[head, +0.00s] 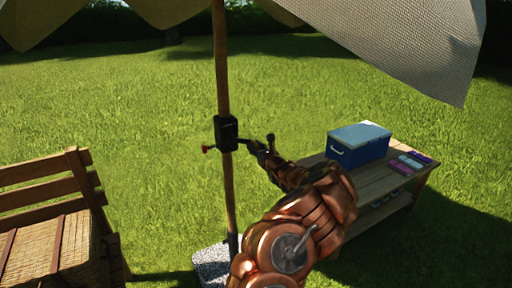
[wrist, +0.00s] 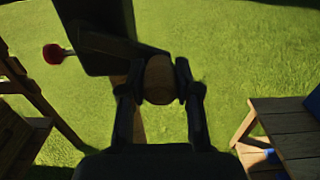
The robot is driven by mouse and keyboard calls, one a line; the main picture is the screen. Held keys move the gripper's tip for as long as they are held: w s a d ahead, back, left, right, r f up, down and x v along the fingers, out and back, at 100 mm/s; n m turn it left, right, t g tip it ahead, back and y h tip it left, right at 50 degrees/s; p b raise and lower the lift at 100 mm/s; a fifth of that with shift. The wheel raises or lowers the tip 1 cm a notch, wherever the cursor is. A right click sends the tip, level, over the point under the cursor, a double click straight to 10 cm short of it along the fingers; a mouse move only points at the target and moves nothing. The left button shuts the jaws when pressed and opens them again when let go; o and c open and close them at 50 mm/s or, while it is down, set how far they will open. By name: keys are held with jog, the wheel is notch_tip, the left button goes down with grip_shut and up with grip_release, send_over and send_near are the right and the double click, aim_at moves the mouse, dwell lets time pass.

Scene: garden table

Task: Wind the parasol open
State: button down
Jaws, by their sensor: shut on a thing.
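The parasol's wooden pole (head: 222,70) stands upright left of centre in the head view. A black crank housing (head: 226,133) is fixed to it, with a small red knob (head: 207,149) on its left side. The red knob (wrist: 54,54) also shows in the wrist view. My gripper (head: 262,146) is just right of the housing. In the wrist view its two fingers (wrist: 160,82) are shut on a round wooden crank knob (wrist: 159,80), one on each side. The grey canopy (head: 405,45) hangs across the top; its upper part is out of frame.
A wooden bench (head: 45,185) with a woven seat stands at the left. A low wooden table (head: 385,182) at the right bears a blue cooler box (head: 358,146) and several small coloured items (head: 410,162). A speckled base (head: 212,264) is at the pole's foot. Open lawn lies behind.

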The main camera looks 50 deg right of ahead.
jog(key=w+a+f+b, duration=0.2)
jog(key=a+f+b, duration=0.3)
jog(key=b, duration=1.2)
jog(key=shift+w+a+f+b, duration=0.2)
jog(key=shift+w+a+b, duration=0.15)
jog(key=shift+a, duration=1.05)
jog(key=shift+w+f+b, duration=0.1)
jog(key=shift+f+b, duration=0.05)
jog(key=shift+b, duration=0.15)
